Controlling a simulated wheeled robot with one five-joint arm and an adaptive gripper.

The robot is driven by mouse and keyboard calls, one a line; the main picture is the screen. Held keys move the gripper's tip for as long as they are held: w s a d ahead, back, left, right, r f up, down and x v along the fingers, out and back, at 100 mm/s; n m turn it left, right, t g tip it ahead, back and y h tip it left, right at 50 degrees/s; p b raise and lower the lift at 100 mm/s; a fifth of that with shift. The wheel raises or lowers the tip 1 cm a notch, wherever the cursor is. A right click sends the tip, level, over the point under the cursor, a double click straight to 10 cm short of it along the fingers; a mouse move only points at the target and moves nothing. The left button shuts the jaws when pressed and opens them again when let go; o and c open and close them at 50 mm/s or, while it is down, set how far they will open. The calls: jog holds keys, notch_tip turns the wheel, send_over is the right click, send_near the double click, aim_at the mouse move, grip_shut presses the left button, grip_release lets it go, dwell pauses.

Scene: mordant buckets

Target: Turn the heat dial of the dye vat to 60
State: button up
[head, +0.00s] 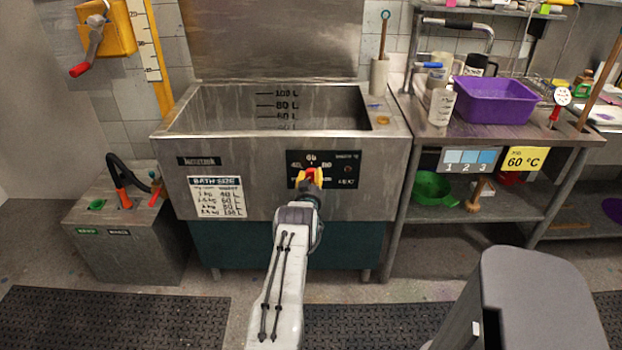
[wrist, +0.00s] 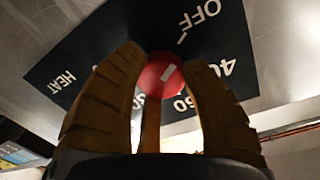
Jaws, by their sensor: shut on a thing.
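The dye vat (head: 223,150) is a steel tub with a black heat panel (head: 348,158) on its front. In the head view, 40, 60 and 80 run left to right around the dial. The red heat dial (wrist: 166,68) sits between the fingers of my gripper (wrist: 165,76) in the wrist view, which shows the panel (wrist: 110,50) turned over. My gripper (head: 313,180) is shut on the dial. The dial's white mark slants along the line of the OFF tick; 60 is partly hidden behind a finger. In the head view my fingers cover most of the dial.
A yellow 60 °C card (head: 525,159) hangs on the right bench, which holds a purple basin (head: 496,100). A grey box with a black hose (head: 120,235) stands left of the vat. Dark mats (head: 110,318) lie on the floor in front.

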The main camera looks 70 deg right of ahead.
jog(key=shift+w+f+m+b, duration=0.1)
jog(key=shift+f+m+b, duration=0.45)
jog(key=shift+b, duration=3.3)
jog(key=m+b, duration=0.1)
jog(key=b, duration=0.6)
jog(key=shift+r+m, duration=0.15)
jog(key=shift+m, duration=0.1)
jog(key=m+b, duration=0.1)
jog(key=b, duration=0.3)
jog(key=shift+w+r, duration=0.1)
jog(key=shift+r, duration=0.05)
jog(key=shift+m+b, duration=0.5)
jog(key=shift+b, duration=0.1)
jog(key=m+b, duration=0.2)
jog(key=b, duration=0.3)
jog(key=shift+w+a+y, duration=0.1)
jog(key=shift+y, duration=0.2)
jog(key=shift+m+b, duration=0.3)
jog(key=shift+b, duration=0.05)
jog(key=shift+r+m+b, duration=0.2)
jog(key=shift+m+b, duration=0.1)
jog(key=shift+b, duration=0.45)
